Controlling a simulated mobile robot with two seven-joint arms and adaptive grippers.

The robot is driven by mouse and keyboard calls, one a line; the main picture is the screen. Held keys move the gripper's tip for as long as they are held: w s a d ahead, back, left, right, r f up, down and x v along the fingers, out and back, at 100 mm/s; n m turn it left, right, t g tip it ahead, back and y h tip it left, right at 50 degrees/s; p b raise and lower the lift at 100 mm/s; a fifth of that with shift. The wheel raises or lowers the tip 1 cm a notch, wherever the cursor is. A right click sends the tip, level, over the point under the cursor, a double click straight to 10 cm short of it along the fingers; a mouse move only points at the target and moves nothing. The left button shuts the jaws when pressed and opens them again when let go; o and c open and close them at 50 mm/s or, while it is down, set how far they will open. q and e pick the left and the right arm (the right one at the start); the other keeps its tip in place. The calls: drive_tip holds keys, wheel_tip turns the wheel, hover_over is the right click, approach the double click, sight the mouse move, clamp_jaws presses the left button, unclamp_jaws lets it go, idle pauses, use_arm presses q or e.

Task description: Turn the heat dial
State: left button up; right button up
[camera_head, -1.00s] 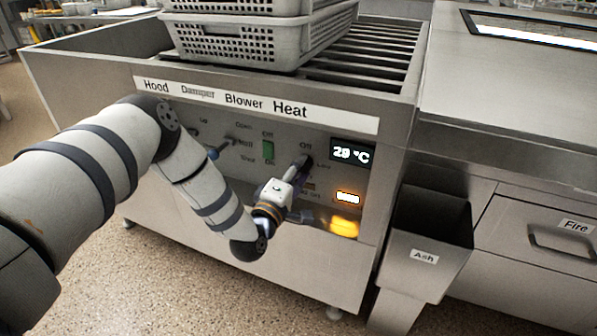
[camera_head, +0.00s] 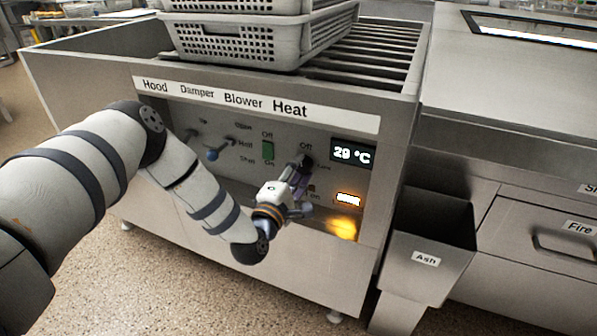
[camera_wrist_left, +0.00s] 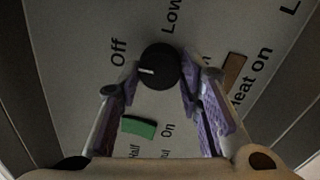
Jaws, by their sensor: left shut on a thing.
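The heat dial (camera_head: 307,160) is a black round knob under the "Heat" label on the steel front panel. It also shows in the left wrist view (camera_wrist_left: 162,64), where its white mark points left, just below the word "Off". My left gripper (camera_head: 303,172) reaches the panel from the lower left. In the left wrist view, its purple-padded fingers (camera_wrist_left: 158,80) are shut on the dial, one on each side. The display (camera_head: 351,153) beside the dial reads 29 °C. My right gripper is not in view.
Grey perforated baskets (camera_head: 240,45) stand on the rack above. An ash bin (camera_head: 428,245) juts out at the right. Open floor lies in front.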

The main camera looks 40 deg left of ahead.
use_arm(q)
drive_tip(key=shift+d+f, duration=0.1)
drive_tip(key=o, duration=1.2)
drive_tip(key=shift+c, duration=0.2)
drive_tip(key=v, duration=1.2)
drive_tip(key=shift+s, duration=0.1)
